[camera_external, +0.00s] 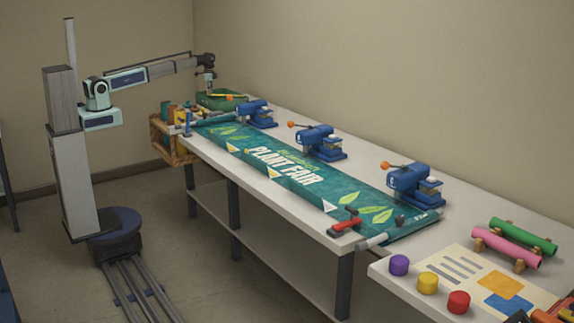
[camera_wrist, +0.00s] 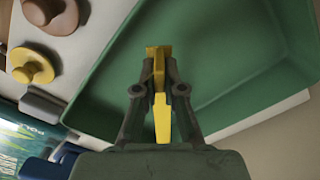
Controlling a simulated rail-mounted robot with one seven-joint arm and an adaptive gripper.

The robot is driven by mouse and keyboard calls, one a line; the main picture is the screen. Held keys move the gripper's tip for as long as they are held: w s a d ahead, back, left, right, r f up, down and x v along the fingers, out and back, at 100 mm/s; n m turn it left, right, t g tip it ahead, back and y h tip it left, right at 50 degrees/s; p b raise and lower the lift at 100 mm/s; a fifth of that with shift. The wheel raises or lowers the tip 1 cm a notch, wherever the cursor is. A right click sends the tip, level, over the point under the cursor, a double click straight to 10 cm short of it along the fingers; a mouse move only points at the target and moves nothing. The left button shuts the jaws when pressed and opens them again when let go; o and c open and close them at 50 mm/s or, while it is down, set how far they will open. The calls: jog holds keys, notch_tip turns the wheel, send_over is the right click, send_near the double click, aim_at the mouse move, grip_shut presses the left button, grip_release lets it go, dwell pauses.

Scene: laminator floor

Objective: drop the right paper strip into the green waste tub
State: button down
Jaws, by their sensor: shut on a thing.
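The green waste tub (camera_external: 217,103) stands at the far end of the white table. In the wrist view the tub (camera_wrist: 240,105) fills much of the picture, with its inside floor and walls showing. My gripper (camera_external: 209,84) is over the tub, pointing down. In the wrist view my gripper (camera_wrist: 159,72) is shut on a narrow yellow strip (camera_wrist: 162,120) with a wider crosswise end. The strip appears above the tub's inside. I cannot tell whether it is the right paper strip. No other paper strip is clearly visible.
Blue presses (camera_external: 254,113) with orange knobs line the table's wall side. A green PLANT FAIR banner (camera_external: 290,170) lies along the table. Brown and yellow round knobbed pieces (camera_wrist: 32,66) sit beside the tub. A wooden crate (camera_external: 178,150) is at the table's left end.

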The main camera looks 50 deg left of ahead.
jog(key=c, duration=1.2)
grip_release()
notch_tip(320, 180, up, 12)
